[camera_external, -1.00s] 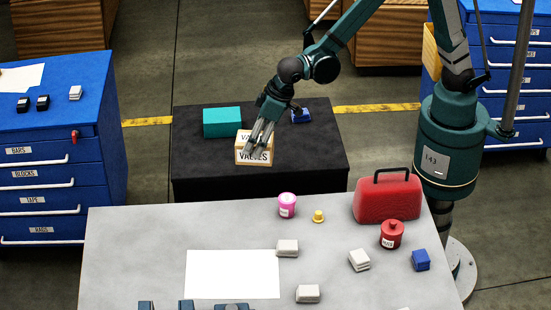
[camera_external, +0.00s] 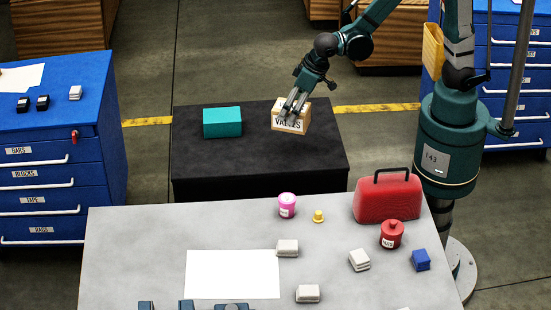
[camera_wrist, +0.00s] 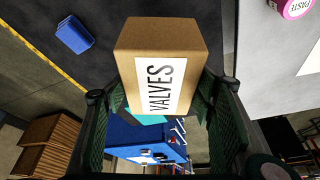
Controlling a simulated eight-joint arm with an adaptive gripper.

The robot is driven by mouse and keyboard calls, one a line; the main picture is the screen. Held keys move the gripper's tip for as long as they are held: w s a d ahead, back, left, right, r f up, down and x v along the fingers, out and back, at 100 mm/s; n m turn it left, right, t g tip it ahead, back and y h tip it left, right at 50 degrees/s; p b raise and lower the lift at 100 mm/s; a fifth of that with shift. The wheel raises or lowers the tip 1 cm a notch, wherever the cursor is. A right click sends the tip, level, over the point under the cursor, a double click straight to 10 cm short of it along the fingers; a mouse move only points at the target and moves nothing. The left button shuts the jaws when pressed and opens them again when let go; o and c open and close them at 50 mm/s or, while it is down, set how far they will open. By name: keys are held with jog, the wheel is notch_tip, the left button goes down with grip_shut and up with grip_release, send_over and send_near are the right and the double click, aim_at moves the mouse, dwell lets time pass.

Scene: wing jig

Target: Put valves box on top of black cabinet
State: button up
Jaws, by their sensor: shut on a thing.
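The valves box (camera_external: 291,116) is a tan box with a white "VALVES" label. It shows over the right part of the black cabinet's top (camera_external: 235,175) in the external view; I cannot tell for sure whether it touches the top. My gripper (camera_external: 293,105) is shut on it, with the fingers on its sides. In the wrist view the valves box (camera_wrist: 160,70) sits between the green finger pads of my gripper (camera_wrist: 158,110), label facing the camera, and hides part of what lies beyond.
A teal box (camera_external: 222,122) stands on the cabinet's left part. A small blue block (camera_wrist: 74,35) shows on the dark top in the wrist view. A grey table (camera_external: 140,250) with a red case (camera_external: 387,198) is in front. A blue drawer cabinet (camera_external: 60,130) stands at left.

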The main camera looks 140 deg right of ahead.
aim_at(304, 110)
dwell(0.3)
jog(key=shift+f+b, duration=0.4)
jog(key=shift+f, duration=2.5)
jog(key=shift+f+b, duration=0.3)
jog(key=shift+f, duration=1.8)
jog(key=shift+f, duration=0.2)
jog(key=o, duration=1)
jog(key=shift+r, duration=0.3)
jog(key=shift+p+v, duration=0.8)
jog(key=shift+v, duration=5.15)
jog(key=shift+s+a+f, duration=0.1)
